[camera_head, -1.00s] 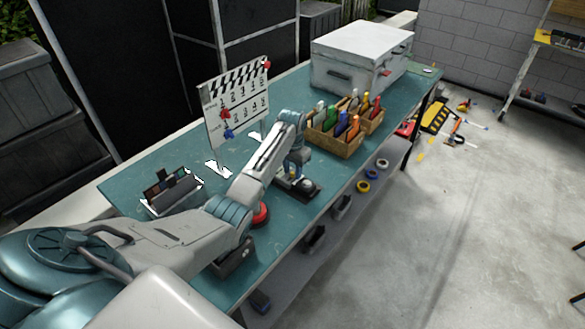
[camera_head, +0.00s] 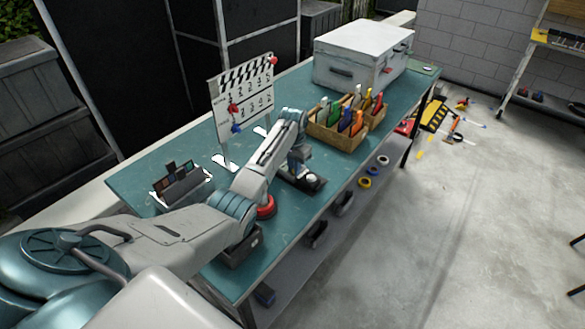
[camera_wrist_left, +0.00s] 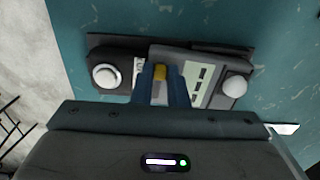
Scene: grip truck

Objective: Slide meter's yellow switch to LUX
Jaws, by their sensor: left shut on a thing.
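The meter shows in the left wrist view as a dark body (camera_wrist_left: 205,62) with a pale label panel, a white dome (camera_wrist_left: 235,87) at right and a round white knob or dial (camera_wrist_left: 105,76) at left. The yellow switch (camera_wrist_left: 160,72) lies between the blue fingertips of my left gripper (camera_wrist_left: 161,80), which is shut on it. The LUX mark cannot be read. In the head view my left gripper (camera_head: 298,171) points down onto the meter (camera_head: 315,184) near the table's front edge and hides part of it. My right gripper is not in view.
The teal table (camera_head: 285,225) also holds a clapperboard (camera_head: 243,103), a wooden crate (camera_head: 338,138) of coloured items, a large grey case (camera_head: 360,55) and a small grey holder (camera_head: 180,187). A red round object (camera_head: 266,207) and a dark box (camera_head: 241,249) sit close to my arm.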

